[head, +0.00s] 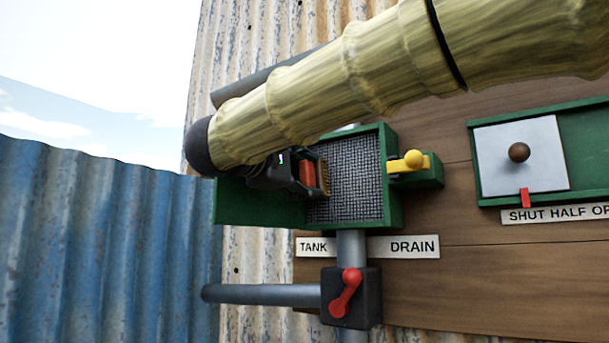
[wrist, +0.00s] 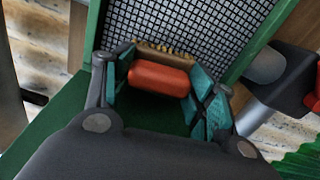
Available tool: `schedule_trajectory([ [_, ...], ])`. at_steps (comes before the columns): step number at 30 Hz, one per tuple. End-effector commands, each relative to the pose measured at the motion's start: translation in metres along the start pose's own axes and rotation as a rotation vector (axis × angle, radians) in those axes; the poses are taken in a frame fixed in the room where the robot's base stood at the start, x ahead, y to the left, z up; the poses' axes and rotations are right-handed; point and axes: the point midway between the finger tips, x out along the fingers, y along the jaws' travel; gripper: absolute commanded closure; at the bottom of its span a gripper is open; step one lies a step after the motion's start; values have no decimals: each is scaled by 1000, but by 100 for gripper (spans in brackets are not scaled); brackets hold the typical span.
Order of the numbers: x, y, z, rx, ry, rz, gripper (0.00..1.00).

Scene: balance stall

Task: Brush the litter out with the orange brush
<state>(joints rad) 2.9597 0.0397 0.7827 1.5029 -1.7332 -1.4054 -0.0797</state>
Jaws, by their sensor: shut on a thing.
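My gripper (head: 306,174) is shut on the orange brush (wrist: 158,79), and the brush also shows in the head view (head: 307,174). In the wrist view the teal finger pads press on both ends of its orange body. Its tan bristles (wrist: 166,49) face the grey mesh screen (head: 352,172) in the green box (head: 391,180). The bristles are close to the mesh; I cannot tell whether they touch it. The mesh also shows in the wrist view (wrist: 190,25). I make out no litter; my gripper and arm hide part of the box.
A green flap or panel (head: 250,205) extends left of the box. A yellow lever (head: 412,161) is at its right. Below are a grey pipe (head: 350,247), TANK and DRAIN labels, and a red valve handle (head: 346,293). A grey sliding plate (head: 520,155) is further right.

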Motion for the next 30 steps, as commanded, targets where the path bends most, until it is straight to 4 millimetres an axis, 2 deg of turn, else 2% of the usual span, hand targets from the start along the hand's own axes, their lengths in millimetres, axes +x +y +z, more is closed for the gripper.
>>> schedule_trajectory([
  [21, -53, -1, 0, 1, 0, 0, 62],
  [30, -59, 0, 0, 0, 1, 0, 62],
])
